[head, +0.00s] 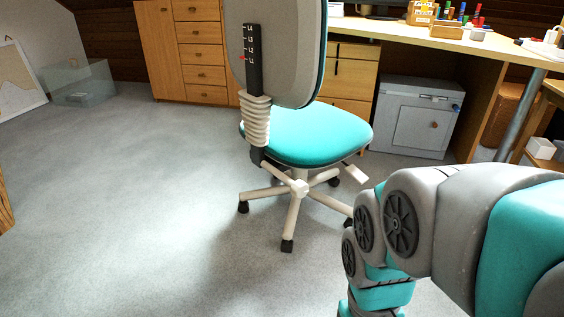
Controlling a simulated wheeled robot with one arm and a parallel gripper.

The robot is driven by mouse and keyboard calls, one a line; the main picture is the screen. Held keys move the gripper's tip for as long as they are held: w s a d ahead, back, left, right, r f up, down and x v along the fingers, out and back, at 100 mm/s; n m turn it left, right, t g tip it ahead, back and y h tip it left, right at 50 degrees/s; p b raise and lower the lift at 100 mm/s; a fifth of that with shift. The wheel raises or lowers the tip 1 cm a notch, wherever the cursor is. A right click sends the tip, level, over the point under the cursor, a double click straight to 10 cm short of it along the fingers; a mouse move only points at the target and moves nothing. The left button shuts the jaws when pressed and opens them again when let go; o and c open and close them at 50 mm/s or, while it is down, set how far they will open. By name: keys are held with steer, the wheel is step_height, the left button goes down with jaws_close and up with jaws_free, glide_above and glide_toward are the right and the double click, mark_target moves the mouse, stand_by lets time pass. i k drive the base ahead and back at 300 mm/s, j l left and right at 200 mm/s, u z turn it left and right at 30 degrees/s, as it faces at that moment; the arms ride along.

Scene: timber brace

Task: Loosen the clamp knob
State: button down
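I cannot make out a clamp or a clamp knob in the head view. My arm enters from the right edge and bends down in the lower right. Its lower end runs out of the bottom of the picture, so my gripper is not in view. Whether it is open or shut does not show.
A teal swivel chair (317,137) stands mid-floor, left of my arm. Behind it are a long desk (385,30) with small items, a grey cabinet (413,118) and wooden drawers (201,52). A clear box (78,84) sits far left. The left floor is mostly clear.

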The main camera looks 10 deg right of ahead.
mark_target(298, 189)
steer(key=l+u, duration=0.55)
steer(key=u, duration=0.15)
steer(key=k+l+u, duration=0.15)
steer(key=u, duration=0.15)
steer(key=l, duration=0.1)
